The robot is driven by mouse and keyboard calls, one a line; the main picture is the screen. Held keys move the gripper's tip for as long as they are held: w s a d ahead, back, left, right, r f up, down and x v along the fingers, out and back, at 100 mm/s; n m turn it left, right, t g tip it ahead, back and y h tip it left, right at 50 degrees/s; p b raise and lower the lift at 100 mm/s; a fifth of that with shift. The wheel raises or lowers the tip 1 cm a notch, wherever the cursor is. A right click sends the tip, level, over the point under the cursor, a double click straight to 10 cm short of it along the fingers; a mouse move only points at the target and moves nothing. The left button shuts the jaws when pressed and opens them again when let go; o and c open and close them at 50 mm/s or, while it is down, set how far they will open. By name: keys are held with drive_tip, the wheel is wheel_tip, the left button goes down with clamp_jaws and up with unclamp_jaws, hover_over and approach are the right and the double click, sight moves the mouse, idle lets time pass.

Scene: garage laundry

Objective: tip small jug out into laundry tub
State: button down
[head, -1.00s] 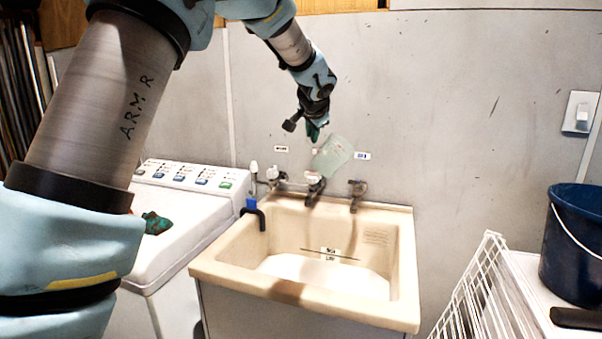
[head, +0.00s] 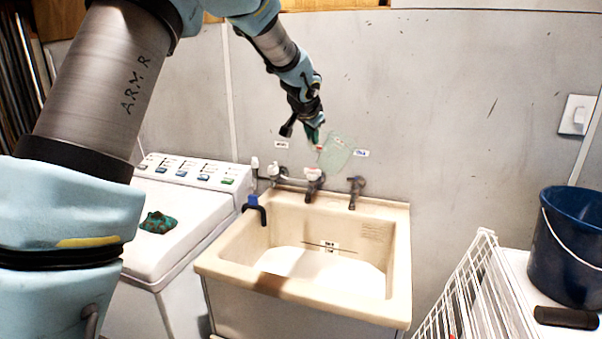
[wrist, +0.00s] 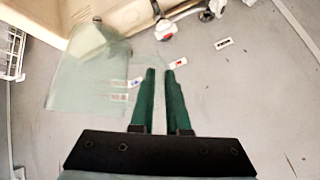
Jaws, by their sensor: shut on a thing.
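The small jug (head: 337,153) is clear, pale green and see-through. In the head view it hangs tilted in the air, seen against the wall above the taps. My gripper (head: 316,143) is shut on it at its left side. In the wrist view, the green fingers (wrist: 160,72) are close together and the jug (wrist: 82,72) extends to their left, overlapping the tub's edge (wrist: 128,17). Whether anything is in the jug cannot be told. The cream laundry tub (head: 300,289) stands below, with a white patch across its bottom.
Taps (head: 313,184) stand along the tub's back edge. A white washing machine (head: 190,215) with a green cloth (head: 158,222) is at left. A wire rack (head: 470,295) and blue bucket (head: 570,250) are at right.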

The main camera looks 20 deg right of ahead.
drive_tip(key=shift+a+r+p, duration=0.1)
drive_tip(key=shift+r+p, duration=0.25)
drive_tip(key=shift+p, duration=0.1)
drive_tip(key=shift+f, duration=0.3)
drive_tip(key=shift+w+n+g+h, duration=0.1)
drive_tip(key=shift+n+g+h, duration=0.2)
drive_tip(key=shift+r+n+g+h, duration=0.2)
drive_tip(key=shift+n+g+h, duration=0.2)
drive_tip(key=shift+g+h, duration=0.25)
drive_tip(key=shift+r+g+h, duration=0.2)
drive_tip(key=shift+g+h, duration=0.15)
